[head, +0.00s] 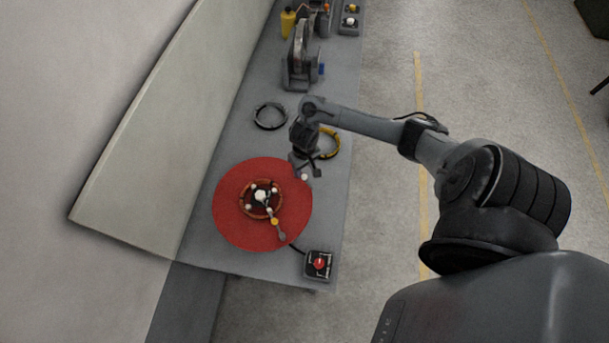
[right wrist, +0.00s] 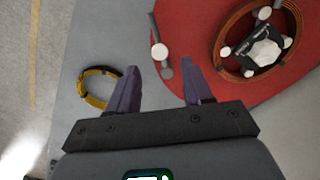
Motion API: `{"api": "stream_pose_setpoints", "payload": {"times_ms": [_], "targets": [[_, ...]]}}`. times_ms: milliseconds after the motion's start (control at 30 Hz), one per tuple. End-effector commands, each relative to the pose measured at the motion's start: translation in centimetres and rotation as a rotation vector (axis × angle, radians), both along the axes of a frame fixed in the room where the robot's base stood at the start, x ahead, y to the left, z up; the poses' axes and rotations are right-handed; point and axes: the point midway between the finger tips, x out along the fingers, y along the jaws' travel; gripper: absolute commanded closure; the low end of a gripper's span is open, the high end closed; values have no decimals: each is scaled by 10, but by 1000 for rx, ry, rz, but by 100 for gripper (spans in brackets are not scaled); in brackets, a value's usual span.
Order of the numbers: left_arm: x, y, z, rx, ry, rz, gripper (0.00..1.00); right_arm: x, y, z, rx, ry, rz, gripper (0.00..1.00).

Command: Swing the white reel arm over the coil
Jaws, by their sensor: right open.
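The copper coil (head: 249,212) lies on a round red turntable (head: 228,228), around a hub with a white centre (head: 260,195) and several white knobs. In the right wrist view the coil (right wrist: 222,50) is at the upper right. A small swing arm with a white knob (head: 304,177) is at the turntable's right edge, clear of the coil. In the right wrist view its white knob (right wrist: 158,52) is just ahead of the gap between my fingers. My right gripper (head: 306,170) is open and empty, close to this knob. My left gripper is not in view.
A second lever with a yellow-orange knob (head: 275,222) lies across the coil's lower right. A red button box (head: 319,264) stands at the bench's front corner. A black ring (head: 257,121) and a yellow ring (head: 334,146) lie behind the turntable. Machines (head: 300,65) stand farther back.

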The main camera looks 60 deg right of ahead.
Motion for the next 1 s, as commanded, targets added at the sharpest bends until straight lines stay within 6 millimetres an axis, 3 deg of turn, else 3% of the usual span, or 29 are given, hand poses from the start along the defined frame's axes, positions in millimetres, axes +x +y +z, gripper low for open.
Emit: {"api": "stream_pose_setpoints", "payload": {"times_ms": [100,300,767,1000], "targets": [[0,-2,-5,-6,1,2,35,0,0,-20,1,2,-2,50],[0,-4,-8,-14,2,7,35,0,0,-43,0,0,-1,50],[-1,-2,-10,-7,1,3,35,0,0,-52,-1,-2,0,50],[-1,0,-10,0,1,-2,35,0,0,-52,-1,-2,0,84]]}}
